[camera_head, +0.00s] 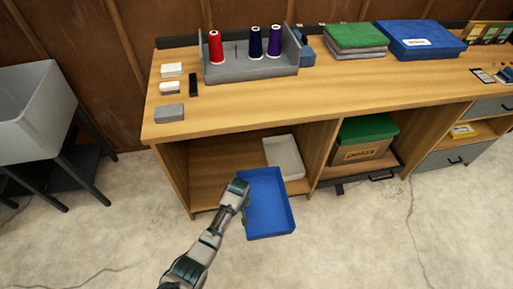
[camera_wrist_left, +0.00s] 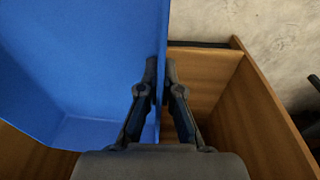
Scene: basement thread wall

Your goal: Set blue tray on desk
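The blue tray (camera_head: 268,203) is in the air in front of the desk's lower left compartment, its open side facing the head camera. My left gripper (camera_head: 240,190) is at the tray's left edge. In the left wrist view the fingers (camera_wrist_left: 158,85) are closed on the wall of the blue tray (camera_wrist_left: 80,60). The wooden desk (camera_head: 240,108) stands behind, with a clear stretch of top in front of the thread stand. My right gripper is in neither view.
A grey thread stand (camera_head: 255,70) holds red, navy and purple spools. Small blocks (camera_head: 169,113) line the desk's left end. Green and grey folded stacks (camera_head: 355,38) and a blue box (camera_head: 420,38) sit at the back. A pale tray (camera_head: 285,157) lies in the lower compartment. A grey sink (camera_head: 35,110) stands left.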

